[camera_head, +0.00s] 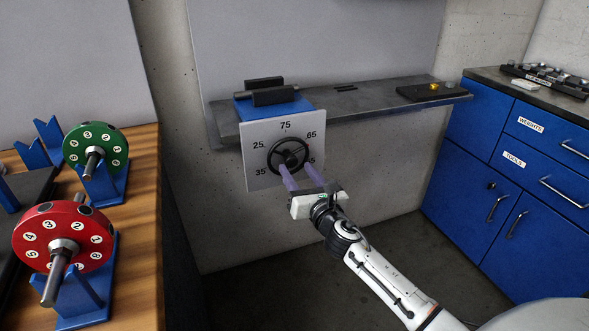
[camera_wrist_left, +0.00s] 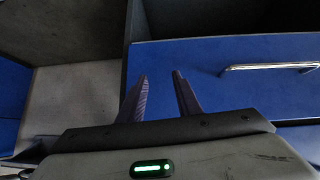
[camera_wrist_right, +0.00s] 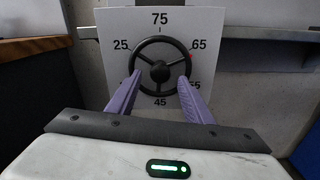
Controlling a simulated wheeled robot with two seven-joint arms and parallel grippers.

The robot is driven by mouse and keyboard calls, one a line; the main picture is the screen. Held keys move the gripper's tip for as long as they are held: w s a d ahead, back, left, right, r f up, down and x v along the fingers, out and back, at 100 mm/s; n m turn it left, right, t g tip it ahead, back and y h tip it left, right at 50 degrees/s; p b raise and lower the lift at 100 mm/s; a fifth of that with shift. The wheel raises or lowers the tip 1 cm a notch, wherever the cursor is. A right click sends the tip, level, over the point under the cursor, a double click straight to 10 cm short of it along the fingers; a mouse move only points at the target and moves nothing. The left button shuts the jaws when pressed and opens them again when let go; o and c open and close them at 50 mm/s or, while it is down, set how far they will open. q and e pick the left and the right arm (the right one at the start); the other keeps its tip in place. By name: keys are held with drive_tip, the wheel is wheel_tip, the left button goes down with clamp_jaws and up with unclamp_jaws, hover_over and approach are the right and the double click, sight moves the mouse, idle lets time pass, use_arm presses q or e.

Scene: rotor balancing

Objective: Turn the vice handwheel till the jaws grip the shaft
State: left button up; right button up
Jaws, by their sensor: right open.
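The vice has a blue body (camera_head: 295,105) and two dark jaws (camera_head: 272,97) on the grey wall shelf. A thin grey shaft seems to lie between the jaws; I cannot tell whether they touch it. Below, the black three-spoke handwheel (camera_head: 291,158) stands in front of a white numbered dial plate (camera_head: 255,175). In the right wrist view the handwheel (camera_wrist_right: 160,72) has a red mark on its rim near 65. My right gripper (camera_head: 295,167) is open, its purple fingers at the lower left and lower right of the rim; contact is unclear. My left gripper (camera_wrist_left: 160,76) is open and empty.
A red numbered rotor (camera_head: 35,235) and a green one (camera_head: 110,140) rest on blue stands on the wooden bench (camera_head: 140,220) at left. Blue cabinets (camera_head: 475,130) stand at right. A dark tray (camera_head: 425,93) lies on the shelf's right end.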

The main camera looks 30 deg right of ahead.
sight(289, 158)
drive_tip(key=shift+x, duration=1.35)
drive_tip(key=shift+c, duration=0.8)
drive_tip(key=c, duration=0.9)
